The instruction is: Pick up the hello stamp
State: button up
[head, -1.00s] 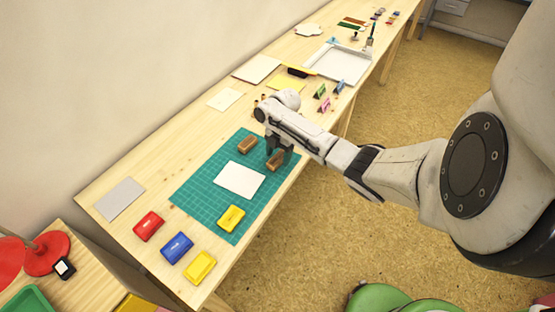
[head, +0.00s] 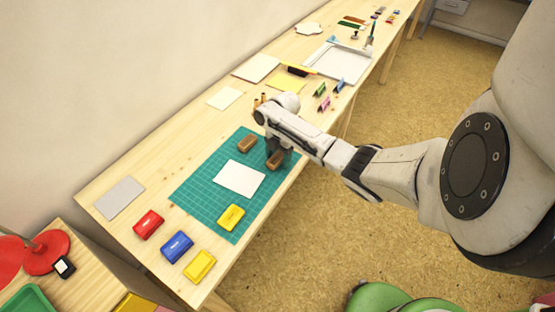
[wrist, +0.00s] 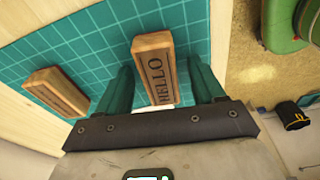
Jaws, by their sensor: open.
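The hello stamp (wrist: 157,72) is a brown wooden block with "HELLO" on its top, lying on the green cutting mat (wrist: 98,45). In the wrist view my gripper (wrist: 163,82) is open, with one finger on each side of the stamp. I cannot tell whether the fingers touch it. In the head view the stamp (head: 275,160) shows just below my gripper (head: 273,150), which partly covers it. A second wooden stamp (head: 247,144) lies to its left on the mat; it also shows at left in the wrist view (wrist: 55,93).
A white paper (head: 239,179) and a yellow inkpad (head: 231,217) lie on the mat. Red (head: 148,225), blue (head: 177,247) and yellow (head: 199,266) inkpads stand near the table's end. The table edge is close to the hello stamp's right.

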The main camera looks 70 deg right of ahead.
aim_at(277, 157)
jog(key=c, duration=1.1)
jog(key=shift+o, duration=0.2)
jog(key=shift+r, duration=0.15)
jog(key=shift+r, duration=0.15)
notch_tip(277, 157, up, 3)
jog(key=shift+f, duration=0.2)
jog(key=s+a+r+p, duration=0.4)
jog(key=s+a+r, duration=0.3)
jog(key=s+r, duration=0.3)
jog(key=shift+s+r+p, duration=0.2)
jog(key=shift+s+p, duration=0.2)
jog(key=shift+s, duration=0.75)
